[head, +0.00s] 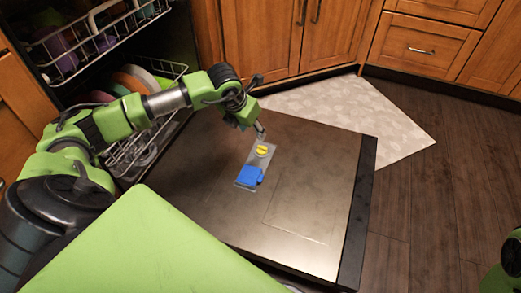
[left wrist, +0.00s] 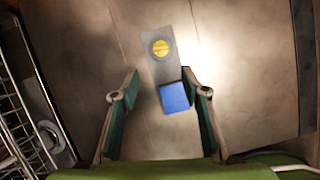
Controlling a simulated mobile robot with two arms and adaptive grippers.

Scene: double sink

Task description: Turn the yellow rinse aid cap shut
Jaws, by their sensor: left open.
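The yellow rinse aid cap (head: 262,150) sits on a grey dispenser plate on the open dishwasher door (head: 312,200). In the left wrist view the yellow cap (left wrist: 161,48) shows whole, with a raised bar across it. A blue dispenser lid (head: 249,176) is at the near end of the same plate; it also shows in the left wrist view (left wrist: 174,97). My left gripper (head: 262,132) is open and empty above the door, close to the cap in the head view. In the wrist view its fingers (left wrist: 160,82) stand apart, with the cap ahead of the tips.
Dish racks with plates (head: 135,82) and an upper rack (head: 85,45) stand at the left inside the dishwasher. A pale mat (head: 350,108) lies on the wooden floor beyond the door. Wooden cabinets (head: 270,35) line the back. The door surface around the plate is clear.

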